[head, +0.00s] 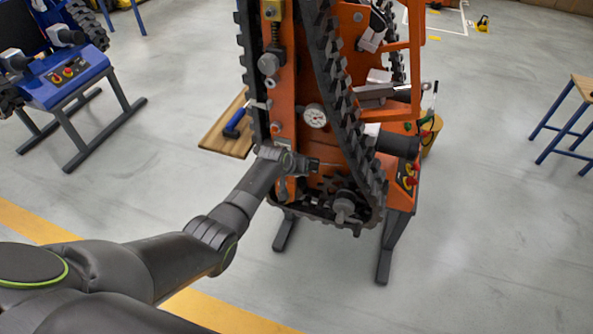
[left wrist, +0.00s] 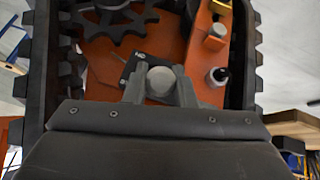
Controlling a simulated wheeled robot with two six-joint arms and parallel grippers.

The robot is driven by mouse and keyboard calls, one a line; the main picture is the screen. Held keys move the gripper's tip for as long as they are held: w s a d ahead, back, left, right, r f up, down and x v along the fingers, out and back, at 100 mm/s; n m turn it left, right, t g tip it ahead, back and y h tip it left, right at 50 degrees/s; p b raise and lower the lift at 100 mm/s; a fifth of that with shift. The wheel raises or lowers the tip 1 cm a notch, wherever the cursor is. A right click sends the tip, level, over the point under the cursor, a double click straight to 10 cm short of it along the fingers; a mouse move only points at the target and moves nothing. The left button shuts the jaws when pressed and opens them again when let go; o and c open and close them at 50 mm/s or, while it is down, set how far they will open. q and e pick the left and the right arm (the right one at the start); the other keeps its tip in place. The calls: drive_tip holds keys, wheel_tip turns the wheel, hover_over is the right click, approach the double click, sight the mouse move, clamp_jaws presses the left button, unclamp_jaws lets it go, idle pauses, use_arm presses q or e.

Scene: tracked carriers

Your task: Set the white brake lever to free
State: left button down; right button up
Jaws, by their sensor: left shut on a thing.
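A pale round knob (left wrist: 160,80), which looks like the end of the white brake lever, sits between the fingers of my left gripper (left wrist: 160,92) in the left wrist view. The fingers are shut on it from both sides. A small black plate with partly covered white lettering (left wrist: 138,58) lies behind the knob. The rest of the lever is hidden, so its setting cannot be told. In the head view my left gripper (head: 303,164) is at the lower part of the orange tracked carrier (head: 288,90), between its tracks. My right gripper is not in view.
Black tracks (head: 345,95) flank the orange panel. A dark toothed wheel (left wrist: 115,20) and a black-rimmed knob (left wrist: 217,76) are close to my left gripper. A gauge (head: 314,116) is above it. A blue stand (head: 68,78) is at left; the floor at right is mostly clear.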

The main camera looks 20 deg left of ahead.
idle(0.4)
use_arm(q)
drive_tip(key=c, duration=1.2)
unclamp_jaws()
drive_tip(key=shift+p+v, duration=0.35)
drive_tip(key=shift+v, duration=0.45)
drive_tip(key=v, duration=1.5)
drive_tip(key=shift+s+a+r+p, duration=0.15)
drive_tip(key=shift+r+p, duration=0.15)
drive_tip(key=shift+r, duration=0.05)
